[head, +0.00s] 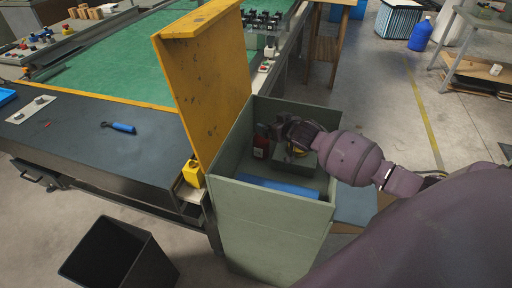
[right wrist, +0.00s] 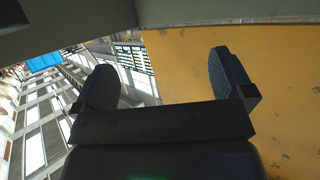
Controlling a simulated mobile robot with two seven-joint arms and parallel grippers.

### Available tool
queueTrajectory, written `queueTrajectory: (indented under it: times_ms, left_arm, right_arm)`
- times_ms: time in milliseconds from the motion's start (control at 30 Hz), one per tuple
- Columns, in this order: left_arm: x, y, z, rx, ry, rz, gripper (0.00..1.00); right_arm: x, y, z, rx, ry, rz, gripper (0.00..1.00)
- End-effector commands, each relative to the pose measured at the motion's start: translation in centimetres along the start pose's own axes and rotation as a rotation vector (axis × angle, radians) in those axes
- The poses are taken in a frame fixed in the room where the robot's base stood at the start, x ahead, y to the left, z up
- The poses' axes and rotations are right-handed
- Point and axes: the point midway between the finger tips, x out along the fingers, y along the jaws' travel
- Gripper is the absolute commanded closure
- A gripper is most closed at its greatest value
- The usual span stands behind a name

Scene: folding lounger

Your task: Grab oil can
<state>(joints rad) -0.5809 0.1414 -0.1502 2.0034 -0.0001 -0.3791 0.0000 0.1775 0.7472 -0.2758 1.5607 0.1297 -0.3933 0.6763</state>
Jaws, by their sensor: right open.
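A small dark red container (head: 260,148), which may be the oil can, stands inside the grey-green box (head: 268,226) near its left wall. It is partly hidden by my right gripper (head: 268,130). My right gripper is at the upper part of the box, just above and beside the red container. In the right wrist view the two fingers of the gripper (right wrist: 168,78) are spread, with nothing between them. I cannot tell if a finger touches the container. My left gripper is not in view.
The box's yellow lid (head: 205,85) stands open along its left side. A blue object (head: 285,187) and a grey block lie inside the box. A dark workbench (head: 85,145) with a blue-handled tool (head: 122,127) is left. A black bin (head: 118,255) stands at the front left.

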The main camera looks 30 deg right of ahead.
Motion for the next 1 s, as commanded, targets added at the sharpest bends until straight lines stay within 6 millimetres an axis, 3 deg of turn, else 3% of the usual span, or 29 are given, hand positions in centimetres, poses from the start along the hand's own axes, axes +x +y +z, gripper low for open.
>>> queueTrajectory:
  times_ms: [33,133,367,767,1000]
  left_arm:
    - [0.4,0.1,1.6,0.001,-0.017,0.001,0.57]
    - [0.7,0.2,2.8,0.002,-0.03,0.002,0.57]
    - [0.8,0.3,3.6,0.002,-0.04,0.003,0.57]
    - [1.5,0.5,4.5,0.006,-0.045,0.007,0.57]
    - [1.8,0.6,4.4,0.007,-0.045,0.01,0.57]
  right_arm:
    - [0.9,0.3,1.9,0.0,-0.01,0.0,0.01]
    - [1.6,0.7,2.8,0.003,-0.01,-0.002,0.01]
    - [2.4,0.9,4.4,0.006,-0.009,-0.003,0.01]
    - [5.0,0.8,10.7,0.007,-0.011,-0.004,0.01]
    - [6.5,0.9,10.4,0.004,-0.006,-0.004,0.01]
